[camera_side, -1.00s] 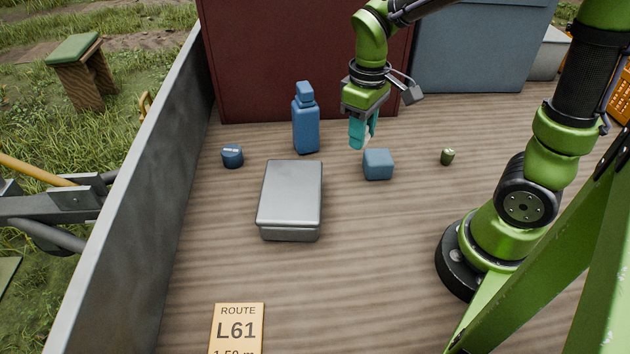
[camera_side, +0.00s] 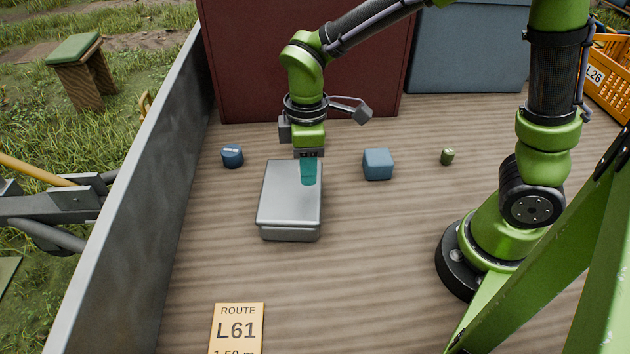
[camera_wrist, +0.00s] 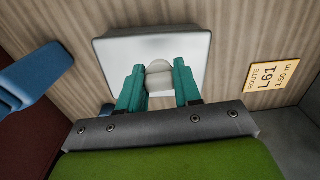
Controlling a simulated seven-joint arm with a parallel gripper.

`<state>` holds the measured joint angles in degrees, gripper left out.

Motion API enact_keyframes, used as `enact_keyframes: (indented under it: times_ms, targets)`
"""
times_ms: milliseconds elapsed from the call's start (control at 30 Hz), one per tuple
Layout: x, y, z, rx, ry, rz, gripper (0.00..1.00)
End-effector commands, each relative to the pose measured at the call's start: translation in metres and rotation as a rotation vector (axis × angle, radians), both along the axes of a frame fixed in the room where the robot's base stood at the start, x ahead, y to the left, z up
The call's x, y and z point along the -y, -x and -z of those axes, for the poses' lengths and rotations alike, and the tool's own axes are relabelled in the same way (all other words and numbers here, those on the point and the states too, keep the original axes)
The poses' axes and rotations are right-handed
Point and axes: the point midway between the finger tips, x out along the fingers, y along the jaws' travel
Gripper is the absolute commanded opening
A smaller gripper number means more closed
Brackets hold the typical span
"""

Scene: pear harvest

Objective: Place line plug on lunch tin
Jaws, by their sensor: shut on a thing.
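The lunch tin, a flat silver-grey box with a closed lid (camera_side: 284,208), lies on the wooden deck in the side view. It also shows below the fingers in the wrist view (camera_wrist: 120,55). My gripper (camera_side: 309,181) points down over the tin's back right part. Its teal fingers also show in the wrist view (camera_wrist: 159,88), shut on a small pale, rounded piece, which I take as the line plug (camera_wrist: 159,70). In the side view the fingers hide the plug. I cannot tell whether the plug touches the lid.
A blue cube (camera_side: 378,164) stands right of the tin, with a small green piece (camera_side: 448,156) beyond. A small blue round container (camera_side: 232,156) stands left. A route card (camera_side: 237,328) lies in front; deck between is clear.

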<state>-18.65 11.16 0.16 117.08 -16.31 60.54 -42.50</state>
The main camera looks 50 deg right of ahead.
Motion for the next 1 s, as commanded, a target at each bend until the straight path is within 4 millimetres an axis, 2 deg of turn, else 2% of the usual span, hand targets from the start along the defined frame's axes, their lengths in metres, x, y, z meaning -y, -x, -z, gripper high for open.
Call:
enact_keyframes:
  times_ms: [100,300,533,967,1000]
  targets:
    - [-0.007,-0.019,0.002,-0.001,0.001,0.0,0.05]
    - [-0.012,-0.036,0.004,0.0,0.0,0.0,0.05]
    - [-0.011,-0.035,0.036,-0.003,0.001,0.0,0.05]
    - [-0.011,-0.035,0.042,-0.001,0.0,0.002,0.05]
    - [-0.011,-0.035,0.042,0.0,0.0,0.002,0.39]
